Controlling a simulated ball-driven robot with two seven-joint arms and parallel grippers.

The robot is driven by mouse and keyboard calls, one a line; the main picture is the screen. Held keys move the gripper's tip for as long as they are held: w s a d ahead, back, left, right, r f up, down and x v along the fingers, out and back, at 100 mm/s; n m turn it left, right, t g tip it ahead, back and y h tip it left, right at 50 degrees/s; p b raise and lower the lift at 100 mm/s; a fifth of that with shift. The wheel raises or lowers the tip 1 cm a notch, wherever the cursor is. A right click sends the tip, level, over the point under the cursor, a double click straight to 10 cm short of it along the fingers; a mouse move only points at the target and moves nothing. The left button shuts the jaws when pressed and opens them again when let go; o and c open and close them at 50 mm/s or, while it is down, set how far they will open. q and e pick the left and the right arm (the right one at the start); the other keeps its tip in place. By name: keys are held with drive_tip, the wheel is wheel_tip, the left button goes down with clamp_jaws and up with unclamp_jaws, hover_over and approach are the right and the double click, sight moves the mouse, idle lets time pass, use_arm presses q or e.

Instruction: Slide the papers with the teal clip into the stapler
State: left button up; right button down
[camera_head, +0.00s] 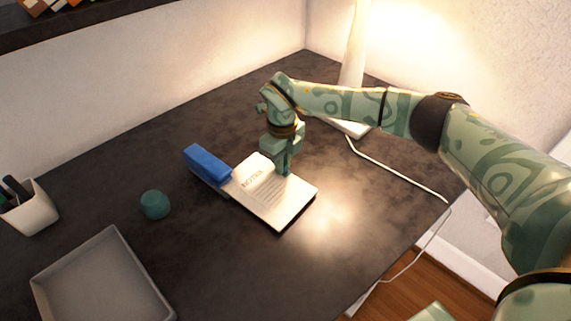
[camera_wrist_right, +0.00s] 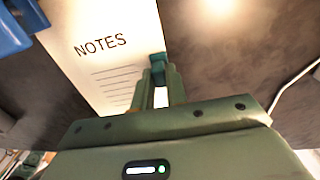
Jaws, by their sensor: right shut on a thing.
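The white papers (camera_head: 273,207), headed NOTES, lie on the dark desk and also show in the right wrist view (camera_wrist_right: 88,58). The blue stapler (camera_head: 208,164) stands at their left end, also at the upper left of the wrist view (camera_wrist_right: 12,28). The papers' edge meets the stapler; I cannot tell whether it is inside the mouth. My right gripper (camera_head: 284,171) points down at the papers' far edge. In the wrist view its fingers (camera_wrist_right: 158,88) are shut on the small teal clip (camera_wrist_right: 157,63) at that edge. My left gripper is out of view.
A teal round object (camera_head: 155,205) sits left of the stapler. A grey tray (camera_head: 143,262) and a white pen cup (camera_head: 33,213) stand further left. A lamp (camera_head: 355,45) stands behind my right arm; its white cable (camera_head: 390,169) crosses the desk's right side. The desk before the papers is clear.

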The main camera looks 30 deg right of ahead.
drive_tip(key=c, duration=1.3)
unclamp_jaws()
drive_tip(key=shift+c, duration=0.2)
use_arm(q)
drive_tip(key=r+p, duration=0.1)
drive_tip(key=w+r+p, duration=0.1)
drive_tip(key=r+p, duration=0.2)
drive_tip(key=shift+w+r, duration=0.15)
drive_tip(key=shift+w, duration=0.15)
use_arm(e)
wheel_tip(320, 180, up, 16)
drive_tip(key=shift+r, duration=0.15)
